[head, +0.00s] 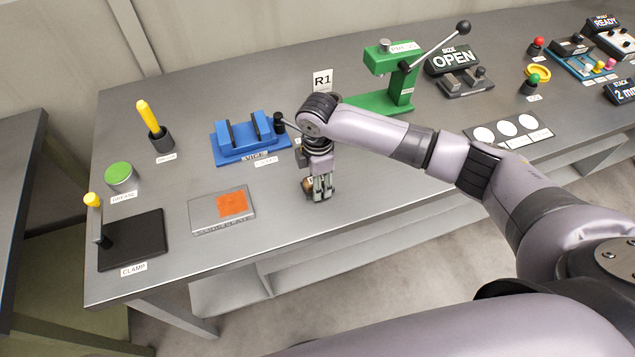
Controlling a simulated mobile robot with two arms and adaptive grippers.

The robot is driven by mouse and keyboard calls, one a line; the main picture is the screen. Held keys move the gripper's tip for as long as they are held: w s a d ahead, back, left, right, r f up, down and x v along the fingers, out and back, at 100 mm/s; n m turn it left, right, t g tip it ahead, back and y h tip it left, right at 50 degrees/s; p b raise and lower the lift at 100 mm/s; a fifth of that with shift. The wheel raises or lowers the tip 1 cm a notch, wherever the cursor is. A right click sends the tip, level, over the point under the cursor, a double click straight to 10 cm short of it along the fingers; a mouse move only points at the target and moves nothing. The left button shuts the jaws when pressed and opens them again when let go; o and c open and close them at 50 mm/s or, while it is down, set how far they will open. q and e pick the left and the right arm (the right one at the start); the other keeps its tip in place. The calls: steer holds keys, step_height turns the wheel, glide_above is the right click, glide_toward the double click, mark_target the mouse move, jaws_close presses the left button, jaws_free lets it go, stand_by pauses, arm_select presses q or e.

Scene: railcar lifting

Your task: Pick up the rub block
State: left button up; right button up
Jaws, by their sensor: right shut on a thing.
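My right gripper (320,188) points down at the front middle of the grey bench, right of the flat plate. Its fingers are shut on a small brownish block, the rub block (306,184), of which only an edge shows at the fingers' left side. The fingers hide the rest of it. I cannot tell whether the block touches the bench top. My left gripper is not in view.
A blue vice (225,150) stands behind and left of the gripper, and a green press (400,90) behind and right. A flat plate (203,216) with an orange patch (232,204) lies to the left. A black clamp base (140,240) is farther left. The bench front edge is close.

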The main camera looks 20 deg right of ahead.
steer(key=c, duration=0.4)
step_height(320, 180, up, 20)
steer(key=b, duration=0.3)
stand_by(0.4)
